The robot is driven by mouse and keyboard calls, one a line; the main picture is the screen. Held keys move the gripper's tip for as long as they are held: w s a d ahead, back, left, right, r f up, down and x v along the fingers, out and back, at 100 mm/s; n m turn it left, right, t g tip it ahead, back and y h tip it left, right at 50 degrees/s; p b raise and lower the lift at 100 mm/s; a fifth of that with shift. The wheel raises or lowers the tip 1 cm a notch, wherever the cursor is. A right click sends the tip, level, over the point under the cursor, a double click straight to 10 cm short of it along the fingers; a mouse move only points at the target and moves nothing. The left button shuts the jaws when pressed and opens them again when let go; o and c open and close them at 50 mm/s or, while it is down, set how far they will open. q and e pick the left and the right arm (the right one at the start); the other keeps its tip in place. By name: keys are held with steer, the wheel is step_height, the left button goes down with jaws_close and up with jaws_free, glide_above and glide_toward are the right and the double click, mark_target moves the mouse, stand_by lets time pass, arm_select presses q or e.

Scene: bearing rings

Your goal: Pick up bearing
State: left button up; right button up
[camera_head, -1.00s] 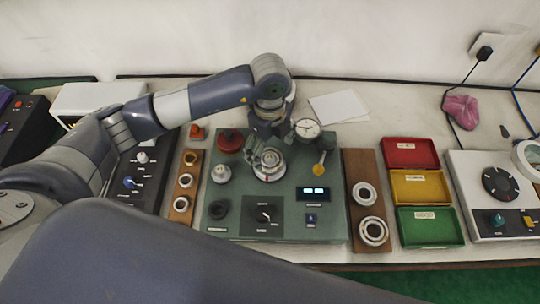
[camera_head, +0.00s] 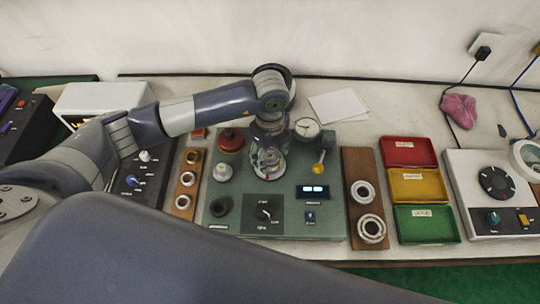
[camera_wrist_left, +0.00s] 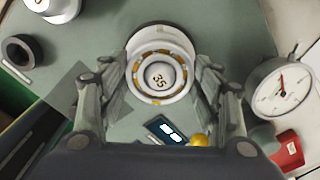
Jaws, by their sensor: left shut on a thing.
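The bearing (camera_wrist_left: 162,78) is a pale ring with brown-gold marks, seated around a round post marked 35 in the left wrist view. It sits on the green test device (camera_head: 225,180). My left gripper (camera_wrist_left: 163,62) points down over it, with one finger on each side, shut on the bearing. In the head view my left gripper (camera_head: 268,162) partly covers the bearing and its post. My right gripper is not in view.
A dial gauge (camera_head: 307,128) and a yellow-knobbed lever (camera_head: 318,168) stand close right of the gripper. A red knob (camera_head: 231,140) and a white-topped post (camera_head: 222,173) stand left. Wooden boards with rings (camera_head: 361,160) (camera_head: 184,160) flank the device; coloured trays (camera_head: 405,153) lie right.

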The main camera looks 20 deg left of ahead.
arm_select(q)
steer(key=shift+r, duration=0.15)
steer(key=shift+w+r+b, duration=0.1)
steer(key=shift+r+b, duration=0.15)
steer(key=shift+b, duration=0.05)
steer(key=r, duration=0.1)
steer(key=s+r+b, duration=0.1)
steer(key=shift+s+a+r+b, duration=0.1)
steer(key=shift+r+b, duration=0.2)
steer(key=s+a+r+b, duration=0.1)
steer(key=s+a+b, duration=0.25)
steer(key=s, duration=1.05)
steer(key=r+p, duration=0.1)
steer(key=r, duration=0.1)
steer(key=r+p, duration=0.2)
steer(key=r, duration=0.1)
steer(key=shift+s+r, duration=0.25)
steer(key=shift+r, duration=0.1)
steer(key=shift+f, duration=0.1)
